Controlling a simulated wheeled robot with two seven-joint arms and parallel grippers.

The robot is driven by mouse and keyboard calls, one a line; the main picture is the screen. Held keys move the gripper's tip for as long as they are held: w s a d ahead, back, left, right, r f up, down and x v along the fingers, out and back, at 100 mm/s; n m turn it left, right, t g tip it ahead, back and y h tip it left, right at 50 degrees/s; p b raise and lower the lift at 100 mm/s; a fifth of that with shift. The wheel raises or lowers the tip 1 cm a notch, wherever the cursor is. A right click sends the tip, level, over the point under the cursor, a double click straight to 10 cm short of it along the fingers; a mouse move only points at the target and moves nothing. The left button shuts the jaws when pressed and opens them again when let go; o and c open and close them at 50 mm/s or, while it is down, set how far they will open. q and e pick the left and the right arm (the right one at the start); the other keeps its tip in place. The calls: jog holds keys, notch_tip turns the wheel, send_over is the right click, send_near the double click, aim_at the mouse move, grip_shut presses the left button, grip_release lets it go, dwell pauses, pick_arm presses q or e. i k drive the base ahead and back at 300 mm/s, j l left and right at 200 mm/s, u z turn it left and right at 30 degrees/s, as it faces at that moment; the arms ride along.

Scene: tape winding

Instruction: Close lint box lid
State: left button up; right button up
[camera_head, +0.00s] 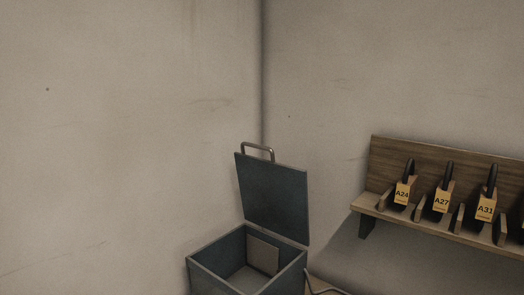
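A dark blue-grey lint box (204,275) stands at the bottom centre of the head view, in the corner of the room. Its lid (274,197) is open and stands up from the back edge, leaning slightly. A metal loop handle (257,149) is on the lid's top edge. Inside the box a pale flat panel (263,256) rests against the back wall. The lower front of the box is cut off by the frame. Neither of my grippers shows in this view.
A thin curved metal bar (326,291) shows right of the box. The space above the lid is free.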

aim_at(274, 196)
jog(key=k, duration=0.65)
jog(key=z, duration=1.35)
jog(key=k+j+z, duration=0.2)
jog(key=k+j, duration=0.55)
jog(key=j, duration=0.2)
